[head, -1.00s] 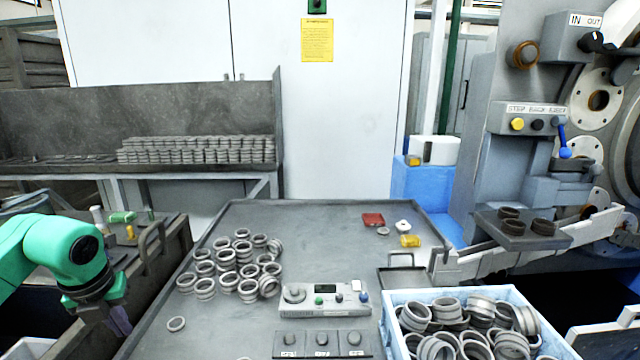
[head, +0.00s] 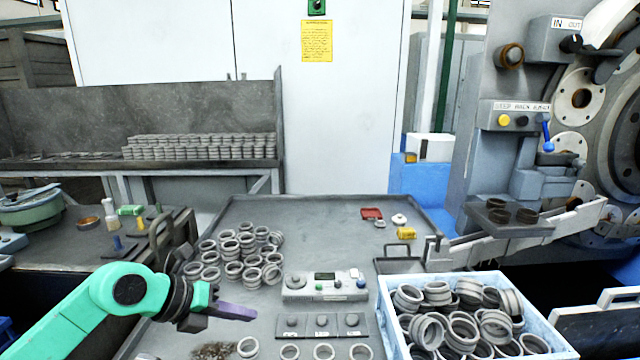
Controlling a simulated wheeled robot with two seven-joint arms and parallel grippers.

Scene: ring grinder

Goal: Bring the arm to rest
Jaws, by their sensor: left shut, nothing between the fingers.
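My left arm, green, comes in from the lower left of the head view. Its dark gripper (head: 236,312) with purple fingers is shut and empty. It points right, over the front left part of the grey table (head: 320,215), left of the control box (head: 325,285) and apart from it. A pile of steel rings (head: 240,253) lies on the table just behind the gripper. A few single rings (head: 290,352) lie along the table's front. My right gripper does not show.
A blue-white crate (head: 540,325) full of rings stands at the front right. The grinding machine (head: 520,145) with its tray of rings (head: 510,217) stands at the right. A side bench (head: 70,250) with small items stands at the left. The table's middle back is clear.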

